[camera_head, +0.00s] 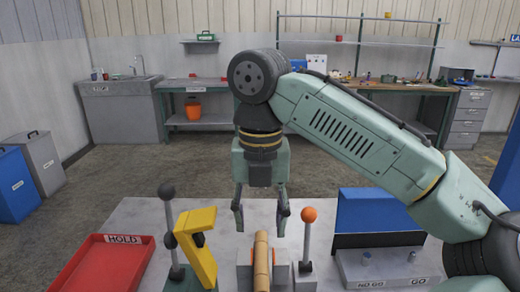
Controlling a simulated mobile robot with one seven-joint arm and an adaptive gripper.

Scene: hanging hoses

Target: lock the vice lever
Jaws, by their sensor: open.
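The vice (284,277) is a low grey block at the front of the light grey bench, with a tan round bar or hose (261,262) lying along it. An upright lever (307,240) with an orange ball knob (309,215) stands at its right side. The lever's lower end is at a small grey pivot. My gripper (260,228) points down, open and empty, over the bench just behind the bar. The orange knob is to the right of my right finger, with a gap in the picture. How far apart they are in depth is hard to tell.
Left of the vice stands a yellow-armed device (198,245) with a dark-knobbed lever (167,192). A red tray (108,266) labelled HOLD lies further left. A blue panel (378,214) and a grey NO GO / GO tray (385,270) stand right. My arm crosses above the right side.

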